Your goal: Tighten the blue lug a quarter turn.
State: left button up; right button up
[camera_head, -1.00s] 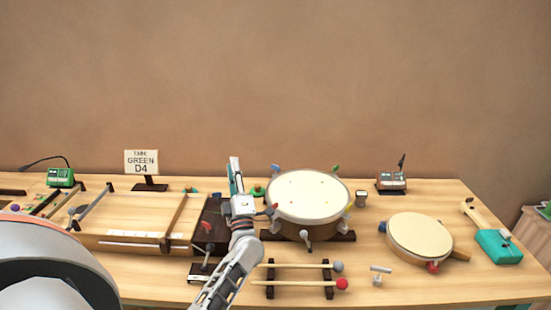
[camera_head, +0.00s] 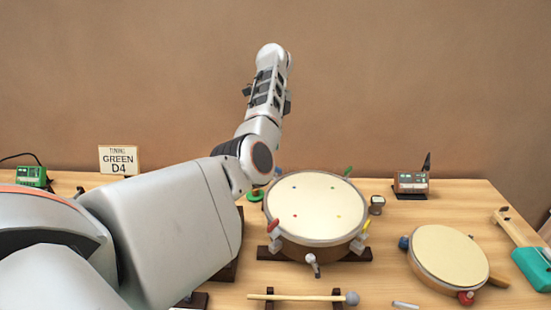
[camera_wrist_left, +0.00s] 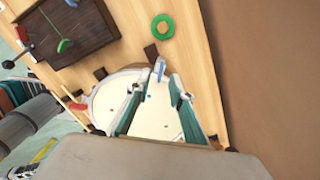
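The drum (camera_head: 315,205) has a cream head with small coloured dots and lugs round its rim. The blue lug (camera_head: 278,171) is on its far left rim, partly hidden by my arm in the head view. In the left wrist view, the blue lug (camera_wrist_left: 160,69) shows just past the fingertips, between their lines. My left gripper (camera_wrist_left: 156,85) is open over the drum, its teal-padded fingers apart with nothing held. Contact with the lug cannot be told. In the head view this gripper is hidden behind my raised arm.
A green ring (camera_head: 254,196) lies close beside the drum. A tan frame drum (camera_head: 450,255) is at right, a mallet (camera_head: 295,297) in front. The wall is behind the table.

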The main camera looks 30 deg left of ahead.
pick_arm(q)
jog(key=shift+w+d+r, duration=0.15)
jog(key=shift+w+d, duration=0.05)
jog(key=shift+d, duration=0.25)
notch_tip(320, 180, down, 7)
jog(key=shift+s+f+b, duration=0.1)
jog(key=shift+b, duration=0.6)
jog(key=shift+f, duration=0.1)
pick_arm(e)
jog(key=shift+s+d+f, duration=0.1)
jog(key=shift+s+f, duration=0.1)
jog(key=shift+f, duration=0.4)
jog(key=shift+s+d+f, duration=0.1)
jog(key=shift+s+f, duration=0.05)
jog(key=shift+f, duration=0.4)
jog(key=shift+w+r, duration=0.1)
pick_arm(q)
grip_shut()
pick_arm(e)
jog(key=shift+w+a+r, duration=0.1)
jog(key=shift+r, duration=0.05)
